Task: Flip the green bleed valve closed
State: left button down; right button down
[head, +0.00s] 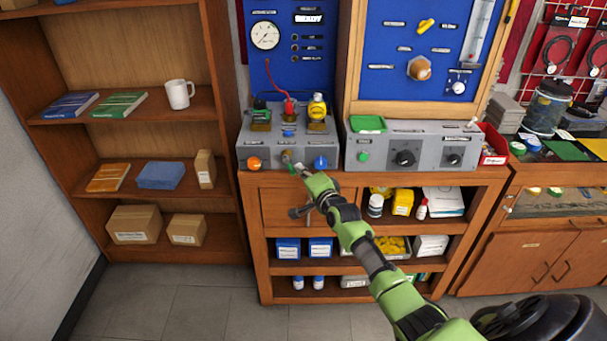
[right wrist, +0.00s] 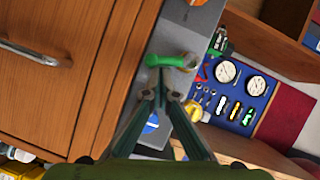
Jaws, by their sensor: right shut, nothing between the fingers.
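The green bleed valve lever (right wrist: 165,60) shows in the right wrist view on the grey testbench box, with a brass-coloured fitting at its right end. The lever lies roughly level across that picture. In the head view the valve is small and partly hidden at my right gripper (head: 298,168), at the front of the grey box (head: 243,151). My right gripper (right wrist: 161,94) is shut and empty. Its fingertips are just below the lever in the wrist view; I cannot tell whether they touch it. My left gripper is not in view.
An orange knob (head: 254,163) and a blue knob (head: 321,162) flank the valve on the box front. A red lever with a hose and a yellow valve (head: 317,107) stand on top. Below is a wooden drawer (head: 285,210) with a metal handle (right wrist: 35,52).

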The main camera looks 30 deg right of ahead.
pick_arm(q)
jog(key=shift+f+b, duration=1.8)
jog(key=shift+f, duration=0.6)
pick_arm(e)
jog(key=shift+w+a+f+m+t, duration=0.1)
jog(key=shift+a+f+m+t, duration=0.25)
jog(key=shift+m, duration=0.25)
jog(key=shift+w+a+f+m+t, duration=0.1)
jog(key=shift+a+f+m+t, duration=0.2)
jog(key=shift+m, duration=0.3)
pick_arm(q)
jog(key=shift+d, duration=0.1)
pick_arm(e)
jog(key=shift+d, duration=0.1)
